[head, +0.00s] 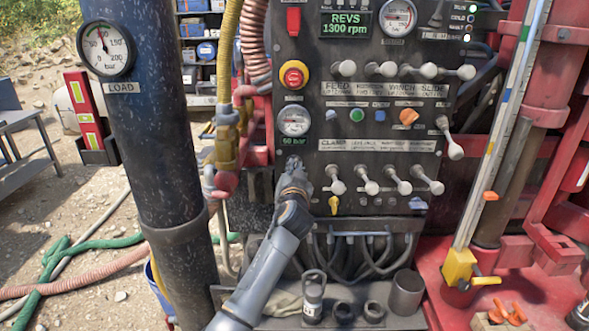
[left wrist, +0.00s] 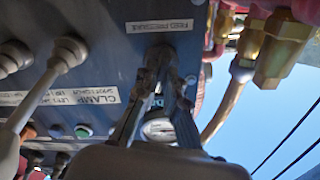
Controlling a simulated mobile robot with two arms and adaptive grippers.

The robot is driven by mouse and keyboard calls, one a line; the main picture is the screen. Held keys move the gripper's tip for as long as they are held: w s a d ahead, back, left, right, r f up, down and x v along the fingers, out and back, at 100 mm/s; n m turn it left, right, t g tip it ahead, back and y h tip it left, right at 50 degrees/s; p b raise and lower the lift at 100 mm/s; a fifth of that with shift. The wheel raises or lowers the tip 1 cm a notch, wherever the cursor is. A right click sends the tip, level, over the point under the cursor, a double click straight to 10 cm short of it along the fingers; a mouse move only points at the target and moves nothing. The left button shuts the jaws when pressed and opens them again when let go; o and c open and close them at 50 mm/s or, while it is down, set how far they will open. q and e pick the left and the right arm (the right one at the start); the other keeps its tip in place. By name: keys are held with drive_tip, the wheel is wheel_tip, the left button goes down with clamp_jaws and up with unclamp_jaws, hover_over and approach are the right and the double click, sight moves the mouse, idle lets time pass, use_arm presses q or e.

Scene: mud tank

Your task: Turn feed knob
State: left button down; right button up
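The feed knob is a small dark knob below the 60 bar readout (head: 292,141) and round gauge (head: 294,121). My left gripper covers it in the head view. In the left wrist view the feed knob (left wrist: 160,53) shows dark at the fingertips, beside a "FEED PRESSURE" label (left wrist: 160,26) that appears upside down. My left gripper (head: 294,176) reaches up to the panel from below. Its fingers (left wrist: 160,68) converge on both sides of the knob and look shut on it, though the contact is partly hidden. My right gripper is not in view.
Clamp-row levers (head: 335,180) stand just right of my gripper. Hoses (head: 245,100) and brass fittings (left wrist: 275,60) run close on the gauge side. A dark column (head: 150,130) with a load gauge stands at left.

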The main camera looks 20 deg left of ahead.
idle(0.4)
use_arm(q)
drive_tip(key=m, duration=0.2)
drive_tip(key=shift+m, duration=0.4)
drive_tip(key=m, duration=0.2)
drive_tip(key=shift+m, duration=0.4)
drive_tip(key=m+p, duration=0.1)
drive_tip(key=m, duration=0.2)
drive_tip(key=shift+d+f+m, duration=0.1)
drive_tip(key=shift+m, duration=0.2)
drive_tip(key=shift+f+m+p, duration=0.1)
drive_tip(key=shift+m+p, duration=0.35)
drive_tip(key=shift+m, duration=1.35)
drive_tip(key=c, duration=1.4)
unclamp_jaws()
